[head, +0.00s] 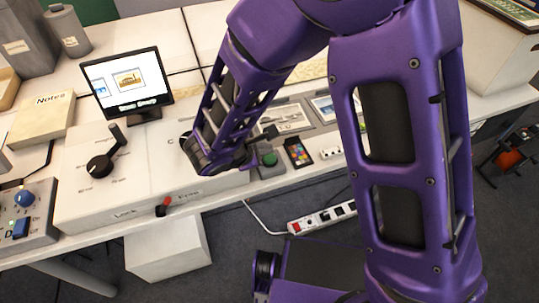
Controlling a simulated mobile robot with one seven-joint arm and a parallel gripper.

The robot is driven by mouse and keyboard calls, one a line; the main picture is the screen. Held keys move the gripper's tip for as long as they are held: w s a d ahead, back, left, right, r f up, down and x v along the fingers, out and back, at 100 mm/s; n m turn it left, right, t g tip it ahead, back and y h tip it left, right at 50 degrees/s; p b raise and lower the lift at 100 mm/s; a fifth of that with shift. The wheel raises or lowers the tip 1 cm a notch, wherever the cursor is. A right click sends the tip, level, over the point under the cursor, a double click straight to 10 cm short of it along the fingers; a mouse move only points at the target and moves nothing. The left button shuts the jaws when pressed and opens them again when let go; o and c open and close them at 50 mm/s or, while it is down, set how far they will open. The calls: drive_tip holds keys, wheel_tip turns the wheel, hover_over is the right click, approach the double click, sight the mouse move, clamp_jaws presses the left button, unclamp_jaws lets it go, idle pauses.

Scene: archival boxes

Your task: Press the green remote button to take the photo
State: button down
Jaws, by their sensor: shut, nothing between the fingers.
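The green button (268,158) sits on a small grey remote box (267,171) at the front edge of the white worktop, near the middle of the head view. My gripper (266,132) shows as a small dark shape just above the button, partly hidden behind my purple wrist. It is shut and empty. It looks close to the button, but I cannot tell the height between them. No contact shows.
A colour chart (298,153) lies right of the remote box. A monitor (127,82) showing a picture stands at the back left, beside a Notes box (42,118). A power strip (322,217) lies below.

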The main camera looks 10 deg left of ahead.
sight(266, 160)
drive_tip(key=shift+r+p, duration=1.4)
drive_tip(key=shift+r, duration=1)
